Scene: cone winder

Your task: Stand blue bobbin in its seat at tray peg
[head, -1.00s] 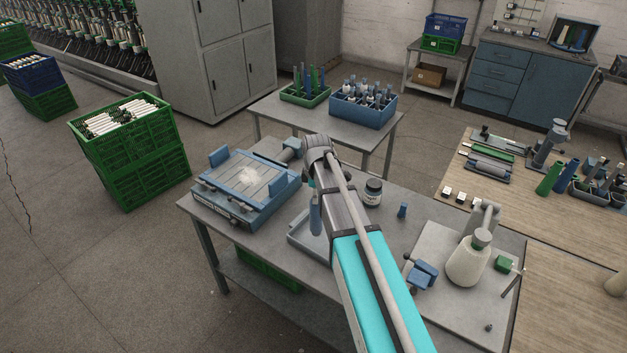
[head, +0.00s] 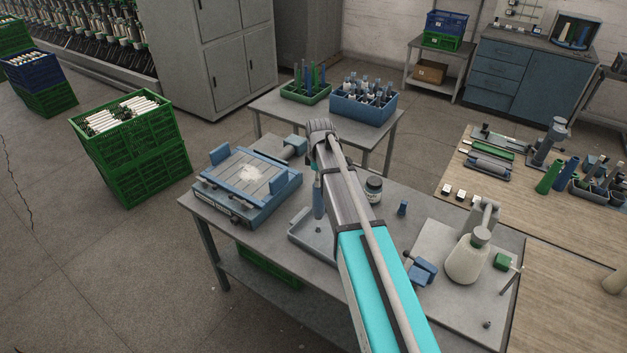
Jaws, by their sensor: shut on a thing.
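The blue bobbin (head: 318,203) hangs upright below the wrist of my arm, over the shallow grey-blue tray (head: 301,236) on the workbench. My gripper (head: 316,178) is shut on the bobbin's upper end and is mostly hidden by my arm. The bobbin's lower end shows against the tray floor. I cannot tell whether it touches the tray or hangs just above it. My arm covers the tray's right part. I cannot make out the tray peg clearly.
A blue flat fixture (head: 247,183) stands left of the tray. A dark jar (head: 373,190) and a small blue piece (head: 402,208) stand to the right. A cream cone (head: 468,258) stands on a plate further right. Blue (head: 363,108) and green (head: 306,92) bins sit behind.

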